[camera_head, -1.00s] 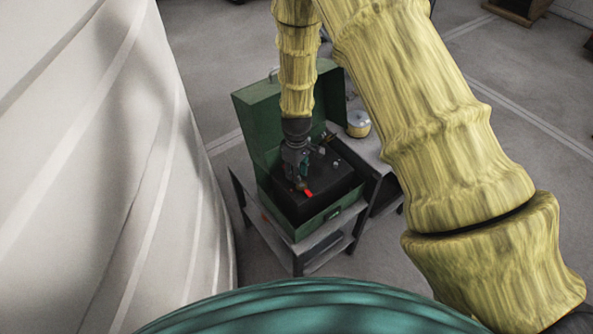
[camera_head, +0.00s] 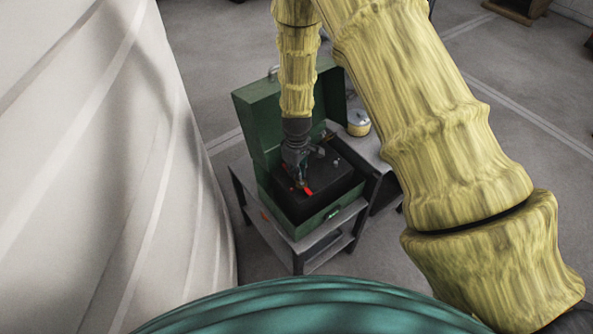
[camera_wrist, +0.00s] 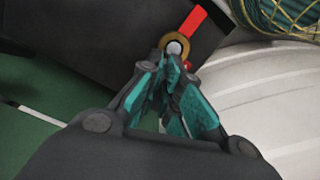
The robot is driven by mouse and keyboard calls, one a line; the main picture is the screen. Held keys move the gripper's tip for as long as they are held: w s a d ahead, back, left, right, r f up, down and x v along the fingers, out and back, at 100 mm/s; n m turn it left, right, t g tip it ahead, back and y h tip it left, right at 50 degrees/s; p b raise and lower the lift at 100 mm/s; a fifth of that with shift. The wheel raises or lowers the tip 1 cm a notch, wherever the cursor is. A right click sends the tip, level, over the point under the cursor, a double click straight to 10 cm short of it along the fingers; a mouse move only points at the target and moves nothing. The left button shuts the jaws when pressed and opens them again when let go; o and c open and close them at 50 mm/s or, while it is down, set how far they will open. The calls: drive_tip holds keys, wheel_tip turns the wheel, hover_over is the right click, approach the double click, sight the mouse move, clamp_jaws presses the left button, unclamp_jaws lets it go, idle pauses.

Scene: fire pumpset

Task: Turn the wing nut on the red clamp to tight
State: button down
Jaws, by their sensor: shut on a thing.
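The red clamp (camera_wrist: 190,23) shows in the wrist view as a red bar, with a round brass-coloured piece (camera_wrist: 183,43) and a pale round tip beside it. In the head view the red clamp (camera_head: 309,191) is a small red spot on the black panel in the green case. My gripper (camera_wrist: 175,65) has its teal-padded fingers drawn together at the brass piece, which I take for the wing nut. The fingers hide most of what they grip. In the head view my gripper (camera_head: 299,180) points down at the panel beside the red bar.
The open green case (camera_head: 318,222) holds the black panel (camera_head: 335,185) and stands on a grey table (camera_head: 243,187). Its lid (camera_head: 262,118) is raised at the back left. A yellow-and-white round container (camera_head: 358,123) stands at the back right. A large white curved surface (camera_head: 110,170) fills the left.

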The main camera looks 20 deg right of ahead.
drive_tip(key=m, duration=1.1)
drive_tip(key=shift+m, duration=0.4)
drive_tip(key=m, duration=0.4)
drive_tip(key=shift+m, duration=2.1)
drive_tip(key=c, duration=1.6)
unclamp_jaws()
drive_tip(key=shift+r, duration=6.05)
